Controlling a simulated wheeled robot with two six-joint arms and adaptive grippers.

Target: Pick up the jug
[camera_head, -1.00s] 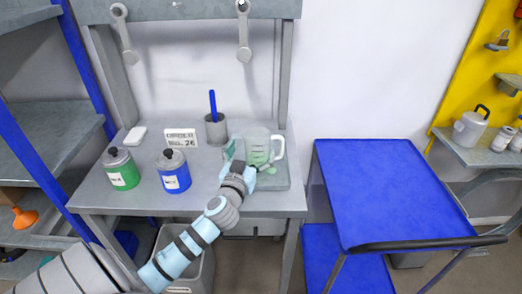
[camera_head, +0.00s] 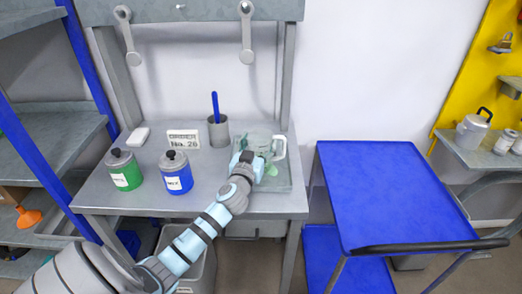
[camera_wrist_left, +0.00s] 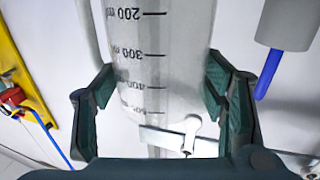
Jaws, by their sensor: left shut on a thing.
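The jug (camera_head: 267,143) is clear and graduated, with a pale handle on its right side. Whether the jug's base touches the tray is hidden. My right gripper is out of view.
A grey cup (camera_head: 218,131) with a blue pen stands left of the jug, beside an order sign (camera_head: 183,139). Green (camera_head: 123,171) and blue (camera_head: 175,174) lidded cans stand further left. A blue cart (camera_head: 390,195) with a clear top stands right of the bench.

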